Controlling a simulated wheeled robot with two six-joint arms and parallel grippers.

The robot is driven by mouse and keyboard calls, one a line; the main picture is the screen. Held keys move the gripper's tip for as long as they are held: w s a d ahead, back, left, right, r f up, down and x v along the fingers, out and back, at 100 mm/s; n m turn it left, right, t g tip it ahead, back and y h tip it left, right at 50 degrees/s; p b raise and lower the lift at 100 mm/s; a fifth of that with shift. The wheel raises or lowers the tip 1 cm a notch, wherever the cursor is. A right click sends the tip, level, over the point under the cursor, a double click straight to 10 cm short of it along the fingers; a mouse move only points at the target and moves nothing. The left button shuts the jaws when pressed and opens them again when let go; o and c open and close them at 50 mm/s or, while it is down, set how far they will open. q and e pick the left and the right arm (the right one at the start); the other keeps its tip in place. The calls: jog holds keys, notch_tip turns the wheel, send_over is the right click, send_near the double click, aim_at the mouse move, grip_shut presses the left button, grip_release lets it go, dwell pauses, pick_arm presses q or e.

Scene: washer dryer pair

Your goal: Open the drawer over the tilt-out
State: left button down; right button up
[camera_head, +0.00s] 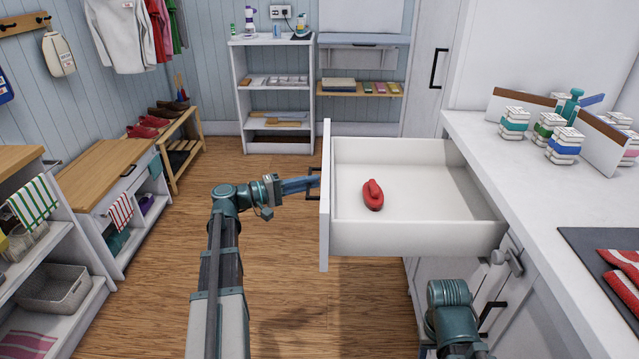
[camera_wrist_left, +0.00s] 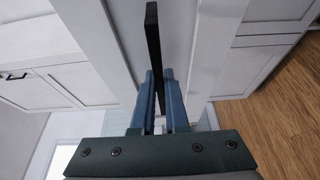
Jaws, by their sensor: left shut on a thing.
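The white drawer (camera_head: 415,238) stands pulled out from under the counter at the right in the head view, and its inside shows. A red object (camera_head: 373,194) lies on the drawer floor. My left gripper (camera_head: 312,184) is at the outer side of the drawer front, shut on the dark drawer handle (camera_head: 315,172). In the left wrist view the black handle bar (camera_wrist_left: 154,50) runs between the two blue fingers (camera_wrist_left: 160,97). My right arm shows at the bottom right of the head view, but its fingertips are not visible. The tilt-out front below is mostly hidden.
A bench (camera_head: 105,185) and shelves line the left. A white shelf unit (camera_head: 275,95) stands at the back. The wooden floor (camera_head: 150,270) left of the drawer is clear.

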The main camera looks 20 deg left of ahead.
pick_arm(q)
jog(key=shift+a, duration=0.1)
dwell(0.3)
jog(key=c, duration=0.9)
grip_release()
jog(key=shift+s+a, duration=0.1)
jog(key=v, duration=1.3)
jog(key=shift+s+a, duration=0.2)
